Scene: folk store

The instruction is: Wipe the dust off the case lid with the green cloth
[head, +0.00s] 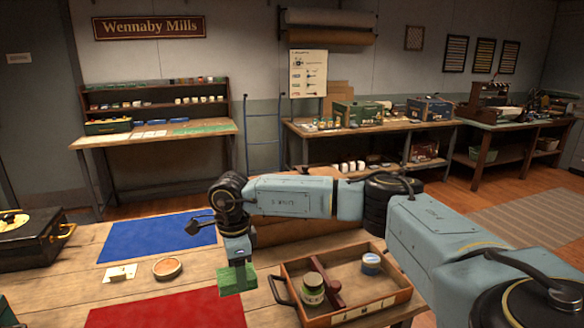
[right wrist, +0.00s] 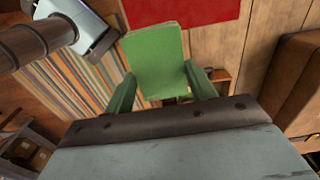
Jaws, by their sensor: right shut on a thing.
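My right gripper (head: 237,262) is shut on the green cloth (head: 236,281), which hangs below its fingers over the wooden table, between the red mat and the wooden tray. In the right wrist view the cloth (right wrist: 155,60) is a flat green piece between the two fingers. A black case (head: 28,250) with brass fittings stands at the table's left edge, cut off by the frame; its top carries a pale yellow round patch (head: 12,222). I cannot tell whether that is dust. The cloth is well to the right of this case and apart from it. My left gripper does not show clearly.
A wooden tray (head: 386,304) holds a green jar (head: 312,289) and a blue-white tin (head: 371,264). A blue mat (head: 150,240), a red mat (head: 170,309), a round tin (head: 167,268) and a small pale block (head: 121,273) lie on the table. My right arm spans above the tray.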

